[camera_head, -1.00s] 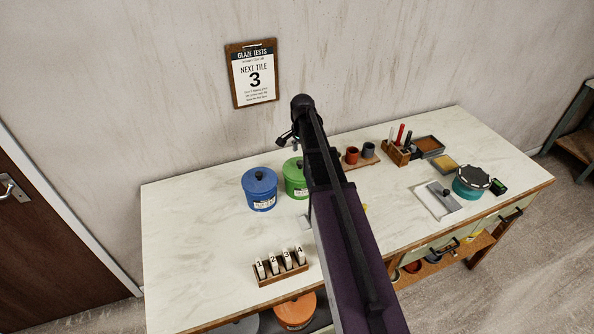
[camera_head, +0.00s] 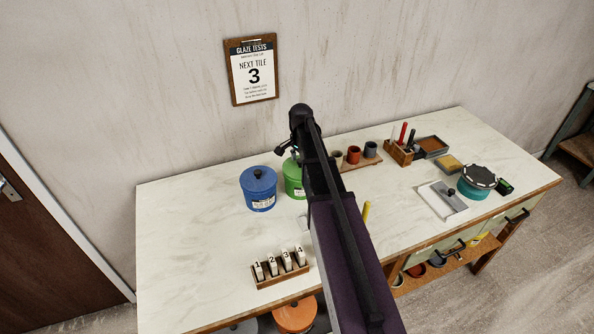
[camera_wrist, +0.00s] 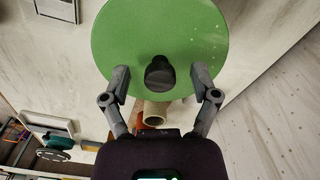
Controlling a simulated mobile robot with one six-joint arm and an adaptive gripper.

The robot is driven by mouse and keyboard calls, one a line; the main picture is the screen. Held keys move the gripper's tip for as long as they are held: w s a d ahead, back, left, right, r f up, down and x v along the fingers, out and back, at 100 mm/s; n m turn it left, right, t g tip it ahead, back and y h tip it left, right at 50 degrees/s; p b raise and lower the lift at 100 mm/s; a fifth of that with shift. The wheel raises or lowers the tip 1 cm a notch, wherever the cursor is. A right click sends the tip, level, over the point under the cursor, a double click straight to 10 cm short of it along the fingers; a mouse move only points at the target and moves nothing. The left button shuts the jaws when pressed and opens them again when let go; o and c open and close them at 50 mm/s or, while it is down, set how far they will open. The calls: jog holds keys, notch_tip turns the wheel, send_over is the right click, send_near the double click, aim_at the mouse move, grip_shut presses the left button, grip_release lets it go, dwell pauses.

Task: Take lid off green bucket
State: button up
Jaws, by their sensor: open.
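The green bucket (camera_head: 293,181) stands on the table, partly hidden behind my arm in the head view. Its round green lid (camera_wrist: 160,28) fills the upper middle of the wrist view, with a dark knob (camera_wrist: 160,73) on it. The lid is on the bucket. My gripper (camera_wrist: 160,82) is open, with one finger on each side of the knob and visible gaps between. I cannot tell its exact height over the lid. In the head view my arm hides most of the gripper.
A blue lidded bucket (camera_head: 258,189) stands close on the left of the green one. Small cups (camera_head: 354,155) stand on a board to the right. A rack of numbered tiles (camera_head: 281,270) is at the front edge. The table's left part is clear.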

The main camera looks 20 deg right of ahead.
dwell(0.4)
grip_shut()
jog(key=shift+r, duration=0.2)
notch_tip(320, 180, up, 3)
jog(key=p, duration=0.3)
jog(key=shift+f, duration=0.15)
jog(key=s+a+r+p, duration=0.1)
jog(key=s+r+p, duration=0.1)
jog(key=s, duration=1.4)
jog(key=shift+a, duration=0.25)
